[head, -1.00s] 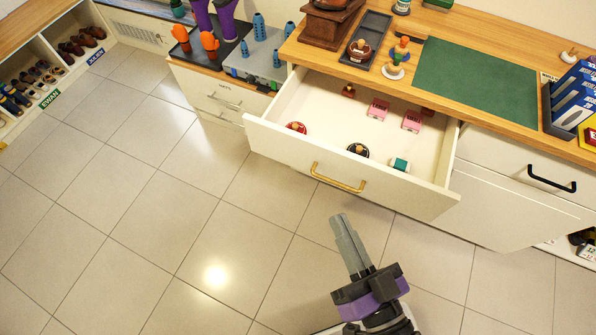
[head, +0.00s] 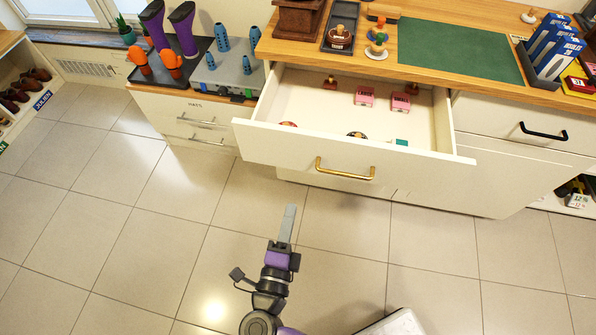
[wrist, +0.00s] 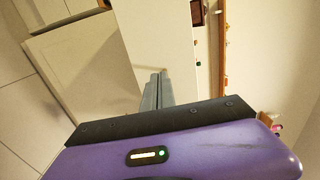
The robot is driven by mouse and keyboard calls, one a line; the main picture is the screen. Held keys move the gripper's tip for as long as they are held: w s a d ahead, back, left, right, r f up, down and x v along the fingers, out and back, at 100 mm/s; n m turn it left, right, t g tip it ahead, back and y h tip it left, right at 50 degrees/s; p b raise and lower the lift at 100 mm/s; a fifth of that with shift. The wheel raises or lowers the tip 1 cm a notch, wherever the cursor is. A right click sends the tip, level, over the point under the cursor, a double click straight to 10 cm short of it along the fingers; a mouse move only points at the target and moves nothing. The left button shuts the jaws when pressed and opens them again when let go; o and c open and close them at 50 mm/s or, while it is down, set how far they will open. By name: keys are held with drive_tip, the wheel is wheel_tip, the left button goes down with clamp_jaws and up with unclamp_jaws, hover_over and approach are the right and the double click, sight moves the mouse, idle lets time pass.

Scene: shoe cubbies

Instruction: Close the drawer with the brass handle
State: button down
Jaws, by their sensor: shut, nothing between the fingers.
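The white drawer (head: 270,148) with the brass handle (head: 345,170) is pulled out from under the wooden counter. It holds pink boxes (head: 365,96) and several small round items, partly hidden by the drawer front. My gripper (head: 289,210) is in front of the drawer, lower in the head view and left of the handle, apart from it. Its fingers are together and empty. In the wrist view the shut fingers (wrist: 156,90) point toward a pale panel (wrist: 160,40), seemingly the drawer front. The brass handle is not clear in that view.
A drawer with a black handle (head: 543,132) is shut at the right. A low cabinet (head: 185,115) with a tray of orange and purple items stands at the left. The counter (head: 440,60) bears a green mat (head: 455,50). The tiled floor (head: 130,230) in front is clear.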

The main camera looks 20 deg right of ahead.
sight(306, 156)
drive_tip(key=p+x, duration=0.1)
drive_tip(key=x, duration=1.3)
drive_tip(key=shift+s+d+p, duration=0.15)
drive_tip(key=shift+d+p, duration=0.1)
drive_tip(key=shift+p, duration=0.1)
drive_tip(key=b+x, duration=0.5)
drive_tip(key=x, duration=0.8)
drive_tip(key=b+x, duration=0.4)
drive_tip(key=x, duration=0.8)
drive_tip(key=shift+w+d+f+b, duration=0.2)
drive_tip(key=shift+w+d+b, duration=0.05)
drive_tip(key=shift+d+b, duration=0.1)
drive_tip(key=shift+w+d, duration=0.2)
drive_tip(key=shift+w, duration=0.05)
drive_tip(key=shift+w+d+r, duration=0.1)
drive_tip(key=shift+w+r, duration=0.05)
drive_tip(key=shift+r, duration=0.15)
drive_tip(key=shift+d, duration=0.15)
